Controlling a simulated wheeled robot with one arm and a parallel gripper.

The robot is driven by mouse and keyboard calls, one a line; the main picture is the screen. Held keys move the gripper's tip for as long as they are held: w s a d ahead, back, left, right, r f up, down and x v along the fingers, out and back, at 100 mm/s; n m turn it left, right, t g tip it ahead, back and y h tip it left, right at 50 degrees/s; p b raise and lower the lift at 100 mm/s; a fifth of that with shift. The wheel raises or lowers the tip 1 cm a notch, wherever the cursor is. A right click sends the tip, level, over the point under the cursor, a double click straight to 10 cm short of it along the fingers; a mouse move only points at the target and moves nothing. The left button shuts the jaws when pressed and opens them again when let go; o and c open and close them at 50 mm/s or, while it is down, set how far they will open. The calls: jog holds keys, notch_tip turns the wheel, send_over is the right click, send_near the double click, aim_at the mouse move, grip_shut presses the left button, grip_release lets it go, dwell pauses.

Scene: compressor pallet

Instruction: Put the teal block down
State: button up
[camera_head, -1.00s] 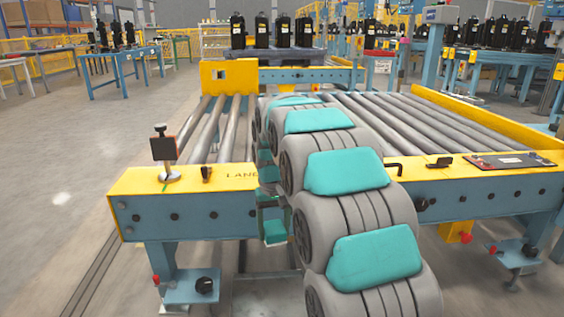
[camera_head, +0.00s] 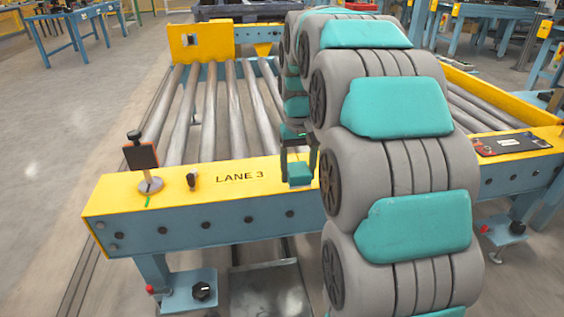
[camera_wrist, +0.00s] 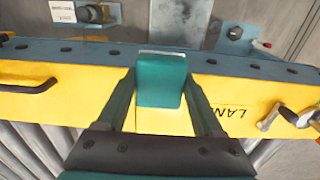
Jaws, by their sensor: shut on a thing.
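The teal block (camera_head: 299,173) is held between the fingers of my gripper (camera_head: 299,160), just right of the "LANE 3" lettering on the yellow-topped conveyor end beam (camera_head: 125,190). In the wrist view the block (camera_wrist: 161,80) sits between the two dark fingers of my gripper (camera_wrist: 160,95), over the yellow top face and dark blue edge of the beam (camera_wrist: 75,83). I cannot tell whether the block touches the beam. My grey and teal arm hides part of the beam to the right.
Grey rollers (camera_head: 208,110) run behind.

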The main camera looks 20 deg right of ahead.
jog(key=w, duration=0.7)
jog(key=w+f, duration=0.1)
jog(key=w, duration=0.2)
jog(key=shift+w+d, duration=0.2)
jog(key=shift+f, duration=1.75)
jog(key=shift+f, duration=0.1)
jog(key=o, duration=1.3)
